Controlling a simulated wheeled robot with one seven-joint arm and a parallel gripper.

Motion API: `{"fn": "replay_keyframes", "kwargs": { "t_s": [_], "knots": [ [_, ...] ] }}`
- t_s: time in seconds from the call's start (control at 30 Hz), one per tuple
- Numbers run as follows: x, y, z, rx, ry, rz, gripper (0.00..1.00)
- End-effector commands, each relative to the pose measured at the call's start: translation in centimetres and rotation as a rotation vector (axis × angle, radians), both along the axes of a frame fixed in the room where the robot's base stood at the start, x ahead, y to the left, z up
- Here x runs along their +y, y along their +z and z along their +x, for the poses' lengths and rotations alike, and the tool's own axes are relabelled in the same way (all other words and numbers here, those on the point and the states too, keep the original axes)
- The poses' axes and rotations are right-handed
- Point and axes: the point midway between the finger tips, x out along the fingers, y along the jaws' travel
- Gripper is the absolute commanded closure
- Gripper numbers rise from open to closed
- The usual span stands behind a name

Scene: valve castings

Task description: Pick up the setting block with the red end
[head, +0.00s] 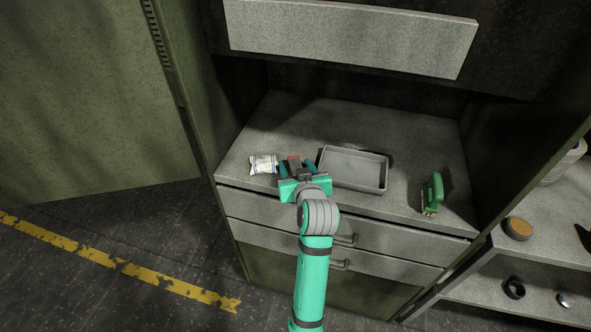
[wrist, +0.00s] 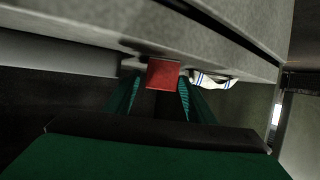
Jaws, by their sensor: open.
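The setting block (head: 293,160) lies on the grey worktop, left of the grey tray; its red end shows small in the head view. In the wrist view the red end (wrist: 163,73) faces the camera as a red square. My gripper (head: 298,166) is at the front of the worktop, and its teal fingers are open on either side of the block. In the wrist view my gripper (wrist: 159,88) has one finger left and one right of the red end. Whether either finger touches the block I cannot tell. The block's far part is hidden.
A grey tray (head: 352,184) stands just right of my gripper. A white packet with blue marks (head: 263,164) lies just left. A green tool (head: 432,193) stands farther right. Cabinet walls and an upper panel (head: 350,38) enclose the worktop. The worktop behind the tray is clear.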

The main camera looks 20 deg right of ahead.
Motion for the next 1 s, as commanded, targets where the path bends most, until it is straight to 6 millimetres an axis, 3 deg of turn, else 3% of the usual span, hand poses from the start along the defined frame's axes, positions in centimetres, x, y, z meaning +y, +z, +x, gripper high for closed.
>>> {"fn": "replay_keyframes", "kwargs": {
  "t_s": [0.33, 0.53, 1.0],
  "knots": [
    [-0.2, -0.3, 0.7, 0.0, -0.002, -0.001, 0.52],
    [-0.1, -0.3, 0.7, 0.0, -0.001, 0.0, 1.0],
    [0.2, 0.8, 0.8, -0.006, 0.004, -0.002, 1.0]
  ]
}}
